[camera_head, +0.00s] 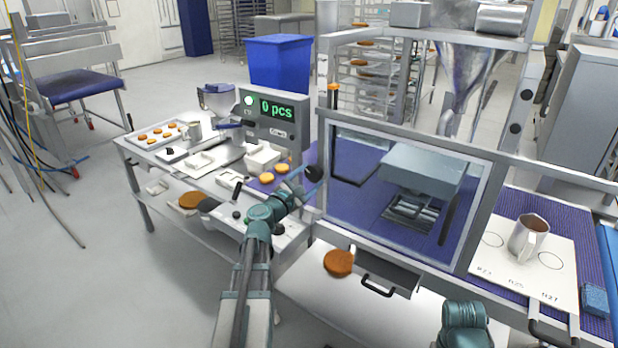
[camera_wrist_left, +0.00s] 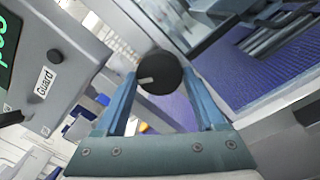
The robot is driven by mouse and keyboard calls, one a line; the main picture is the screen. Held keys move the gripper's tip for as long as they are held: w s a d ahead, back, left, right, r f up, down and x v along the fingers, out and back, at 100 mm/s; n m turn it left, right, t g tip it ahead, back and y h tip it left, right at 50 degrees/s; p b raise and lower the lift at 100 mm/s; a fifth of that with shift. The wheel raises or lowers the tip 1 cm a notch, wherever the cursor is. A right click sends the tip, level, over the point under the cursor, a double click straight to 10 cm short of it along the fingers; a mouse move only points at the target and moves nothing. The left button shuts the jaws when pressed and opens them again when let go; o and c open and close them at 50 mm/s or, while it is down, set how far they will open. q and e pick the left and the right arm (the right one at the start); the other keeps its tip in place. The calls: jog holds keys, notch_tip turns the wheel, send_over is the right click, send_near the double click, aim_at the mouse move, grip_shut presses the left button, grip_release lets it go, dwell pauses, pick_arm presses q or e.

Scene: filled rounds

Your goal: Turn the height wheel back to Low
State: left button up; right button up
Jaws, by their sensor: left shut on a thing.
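The height wheel (camera_wrist_left: 160,72) is a round black knob with a short pale pointer mark, which points left in the left wrist view. In the head view the dark wheel (camera_head: 313,173) sits at the left post of the machine's guard frame. My left gripper (camera_wrist_left: 163,80) is shut on the wheel, with one blue finger on each side of it. It also shows in the head view (camera_head: 302,186), reaching in from the front. No Low marking can be read in either view. A teal part of my right arm shows at the bottom right; its gripper is not visible.
The counter box (camera_head: 275,116) reads 0 pcs, and the Guard panel (camera_wrist_left: 55,75) is close left of my left gripper. The clear guard window (camera_head: 400,195) stands right of the wheel. An open drawer (camera_head: 378,285) and a metal jug (camera_head: 528,238) are farther right.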

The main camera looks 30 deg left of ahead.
pick_arm(q)
jog(key=n, duration=0.6)
jog(key=shift+d+p, duration=0.1)
jog(key=shift+p, duration=0.25)
dwell(0.5)
jog(key=o, duration=1.4)
jog(key=shift+c, duration=0.2)
jog(key=shift+s, duration=0.15)
